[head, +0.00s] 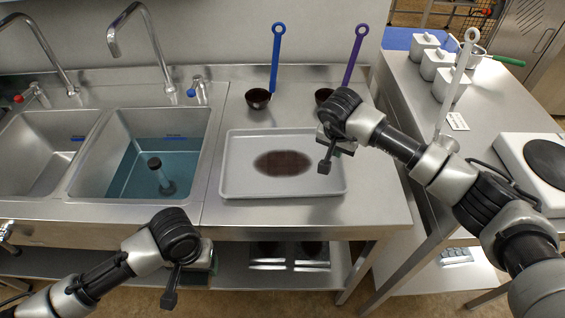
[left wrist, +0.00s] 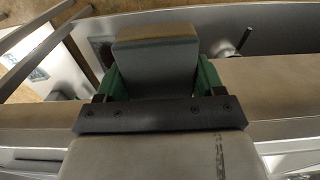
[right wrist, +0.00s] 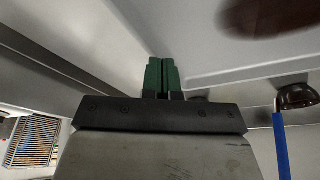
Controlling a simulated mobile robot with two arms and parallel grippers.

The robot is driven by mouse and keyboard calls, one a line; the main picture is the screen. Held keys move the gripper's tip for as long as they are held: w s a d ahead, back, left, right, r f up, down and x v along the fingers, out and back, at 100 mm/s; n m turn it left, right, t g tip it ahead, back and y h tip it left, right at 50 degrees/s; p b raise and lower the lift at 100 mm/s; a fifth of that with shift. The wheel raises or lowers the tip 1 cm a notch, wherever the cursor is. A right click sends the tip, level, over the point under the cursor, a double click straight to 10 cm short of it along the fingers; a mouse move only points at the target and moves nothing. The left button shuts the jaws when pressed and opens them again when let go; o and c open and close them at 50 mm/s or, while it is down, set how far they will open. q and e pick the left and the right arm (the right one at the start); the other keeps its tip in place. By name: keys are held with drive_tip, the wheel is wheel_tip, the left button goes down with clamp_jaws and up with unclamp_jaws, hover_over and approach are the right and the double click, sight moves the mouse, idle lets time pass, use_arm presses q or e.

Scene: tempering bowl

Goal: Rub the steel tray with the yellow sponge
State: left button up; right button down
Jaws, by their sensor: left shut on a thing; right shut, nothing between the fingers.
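The steel tray (head: 237,178) lies flat on the counter right of the sinks, with a dark brown patch (head: 283,164) in its middle. The tray also shows in the right wrist view (right wrist: 205,40). My left gripper (head: 200,272) is in front of the counter, apart from the tray. It is shut on a block with a tan-yellow edge and a greyish face (left wrist: 155,65), which looks like the sponge; its yellow is dull here. My right gripper (head: 325,150) is shut and empty over the tray's right side; its green fingers touch each other in the right wrist view (right wrist: 161,75).
Two sinks stand left of the tray; the right one holds blue water (head: 125,180). Behind the tray are a blue-handled ladle (head: 258,98) and a purple-handled ladle (head: 355,60). White canisters (head: 437,65) and a hotplate (head: 547,160) stand on the right table.

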use_arm(q)
drive_tip(key=shift+f+b, duration=0.65)
drive_tip(key=shift+f, duration=0.05)
use_arm(e)
drive_tip(key=shift+f, duration=0.85)
use_arm(q)
drive_tip(key=shift+r, duration=0.1)
use_arm(e)
drive_tip(key=shift+r, duration=0.1)
use_arm(q)
drive_tip(key=shift+r+p, duration=1.6)
drive_tip(key=shift+p, duration=0.1)
use_arm(e)
wheel_tip(320, 180, up, 6)
use_arm(q)
wheel_tip(320, 180, down, 2)
drive_tip(key=shift+f+b, duration=0.2)
drive_tip(key=shift+b, duration=0.95)
use_arm(e)
drive_tip(key=v, duration=1.2)
use_arm(q)
drive_tip(key=shift+s, duration=0.1)
